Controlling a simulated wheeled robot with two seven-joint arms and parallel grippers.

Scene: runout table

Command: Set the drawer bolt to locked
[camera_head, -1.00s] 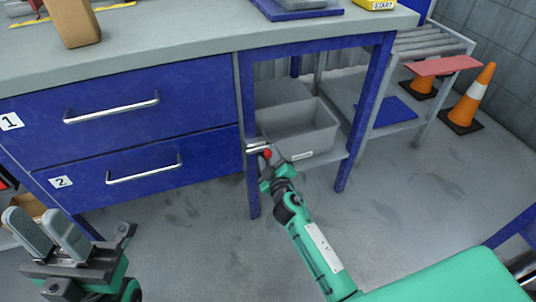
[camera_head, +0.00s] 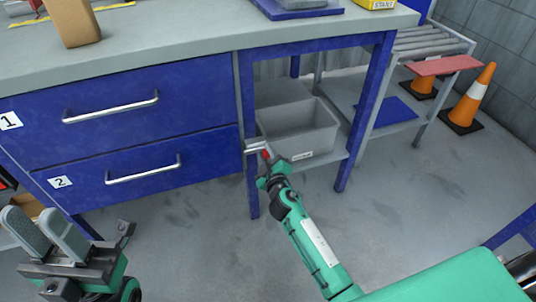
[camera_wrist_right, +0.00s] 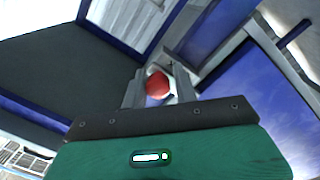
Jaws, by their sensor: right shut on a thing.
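The drawer bolt (camera_head: 255,146) is a small metal bar with a red knob, on the blue post to the right of drawer 2 (camera_head: 135,168). My right gripper (camera_head: 268,156) is at the bolt and shut on its red knob, which shows between the fingers in the right wrist view (camera_wrist_right: 158,86). The fingers hide part of the bolt in the head view. Drawers 1 (camera_head: 112,108) and 2 look closed, flush with the bench front. My left gripper (camera_head: 48,232) is at the lower left, fingers apart and empty, away from the drawers.
A grey bin (camera_head: 298,130) sits on the shelf right behind my right gripper. The bench's blue legs (camera_head: 365,110) stand around it. A wooden block (camera_head: 72,22) is on the bench top. Traffic cones (camera_head: 470,100) stand at right. The floor in front is clear.

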